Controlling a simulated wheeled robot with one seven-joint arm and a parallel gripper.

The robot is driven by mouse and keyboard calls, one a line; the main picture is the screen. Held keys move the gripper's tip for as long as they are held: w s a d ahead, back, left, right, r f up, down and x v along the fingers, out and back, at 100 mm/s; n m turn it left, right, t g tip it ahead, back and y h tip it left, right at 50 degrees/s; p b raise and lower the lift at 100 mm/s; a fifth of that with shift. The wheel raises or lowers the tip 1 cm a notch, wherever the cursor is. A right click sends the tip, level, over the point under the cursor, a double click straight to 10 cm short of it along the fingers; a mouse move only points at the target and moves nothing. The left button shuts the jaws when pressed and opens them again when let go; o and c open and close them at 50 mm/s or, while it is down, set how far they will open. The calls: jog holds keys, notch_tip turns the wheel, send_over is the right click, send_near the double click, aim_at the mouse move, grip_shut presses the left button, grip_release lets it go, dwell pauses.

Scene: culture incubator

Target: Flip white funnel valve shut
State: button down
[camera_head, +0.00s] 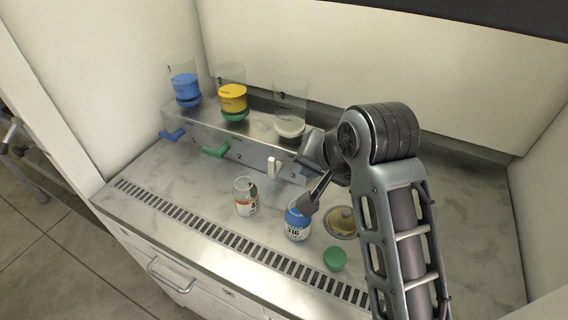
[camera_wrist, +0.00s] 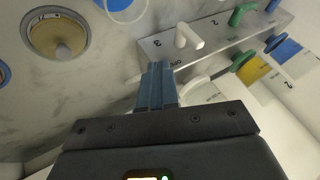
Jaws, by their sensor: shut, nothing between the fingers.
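The white valve handle (camera_head: 273,167) is on the front of the metal manifold beside the number 3 and stands roughly upright, out of line with the sideways blue handle (camera_head: 172,135) and green handle (camera_head: 216,151). The white handle (camera_wrist: 188,38) also shows in the wrist view. The white-based clear funnel (camera_head: 290,127) stands above it. My gripper (camera_wrist: 158,68) is shut and empty, its fingertips at the manifold edge near the 3 and the OPEN label, beside the white handle. Whether they touch the manifold is unclear.
A blue-capped bottle (camera_head: 298,222), an open bottle (camera_head: 245,196), a green cap (camera_head: 335,259) and a tan-centred dish (camera_head: 341,222) stand in front. Bare counter lies left of the bottles.

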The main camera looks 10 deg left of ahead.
aim_at(277, 170)
jog(key=x, duration=0.5)
jog(key=shift+f, duration=0.1)
jog(key=shift+w+a+p, duration=0.2)
jog(key=shift+w+a, duration=0.05)
jog(key=shift+a, duration=0.4)
jog(key=shift+w+a+p, duration=0.15)
jog(key=shift+w+a, duration=0.05)
jog(key=shift+a, duration=0.4)
jog(key=shift+w+a+p, duration=0.2)
jog(key=shift+w+a, duration=0.05)
jog(key=shift+a, duration=0.4)
